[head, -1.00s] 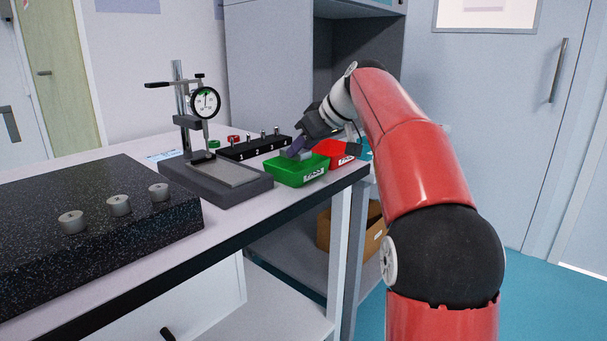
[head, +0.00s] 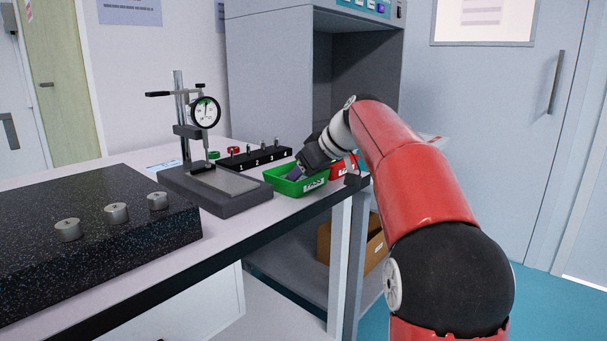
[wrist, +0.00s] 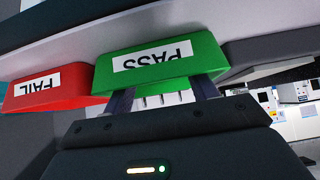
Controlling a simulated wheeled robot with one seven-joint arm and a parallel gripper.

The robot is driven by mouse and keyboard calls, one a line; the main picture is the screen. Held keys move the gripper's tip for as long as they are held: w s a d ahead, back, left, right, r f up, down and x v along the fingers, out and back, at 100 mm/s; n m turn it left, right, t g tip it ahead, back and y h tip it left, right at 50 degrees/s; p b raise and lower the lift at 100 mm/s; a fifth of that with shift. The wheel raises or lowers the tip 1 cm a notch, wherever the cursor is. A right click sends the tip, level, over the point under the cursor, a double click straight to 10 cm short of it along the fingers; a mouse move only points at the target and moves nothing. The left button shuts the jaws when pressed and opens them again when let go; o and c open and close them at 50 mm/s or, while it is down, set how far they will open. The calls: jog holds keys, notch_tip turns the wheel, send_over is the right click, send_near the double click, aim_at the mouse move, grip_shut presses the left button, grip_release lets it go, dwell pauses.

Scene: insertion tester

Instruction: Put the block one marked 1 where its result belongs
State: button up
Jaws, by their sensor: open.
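The green PASS tray (head: 303,189) stands at the table's right edge, and it fills the upper middle of the wrist view (wrist: 165,68). My gripper (head: 292,174) is at this tray, pointing down into or just over it. In the wrist view its two fingers (wrist: 162,96) are apart, with their tips hidden behind the tray. I see no block between them. The red FAIL tray (head: 344,170) is beside the green one, partly hidden by my gripper; its label shows in the wrist view (wrist: 38,88). I cannot make out a block marked 1.
A dial-gauge stand (head: 215,190) is left of the trays. A black rack (head: 255,160) numbered 1 to 4 holds upright pins behind them. Three grey cylinders (head: 116,213) stand on a dark speckled slab (head: 60,275) at the left. A cardboard box (head: 372,245) is below the table.

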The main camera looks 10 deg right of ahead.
jog(key=shift+r, duration=0.1)
jog(key=p+v, duration=0.1)
jog(key=v, duration=1.1)
jog(key=s+a+f+m+h, duration=0.2)
jog(key=s+a+f+m, duration=0.1)
jog(key=s+f, duration=1)
jog(key=s+a+f+m+g+h, duration=0.1)
jog(key=s+a+f+m+h, duration=0.2)
jog(key=s+f, duration=1.1)
jog(key=shift+s+m+g, duration=0.3)
jog(key=shift+s+m, duration=0.3)
jog(key=shift+s, duration=0.65)
jog(key=shift+p, duration=0.3)
notch_tip(320, 180, up, 2)
jog(key=shift+r+p, duration=0.15)
jog(key=shift+p, duration=0.95)
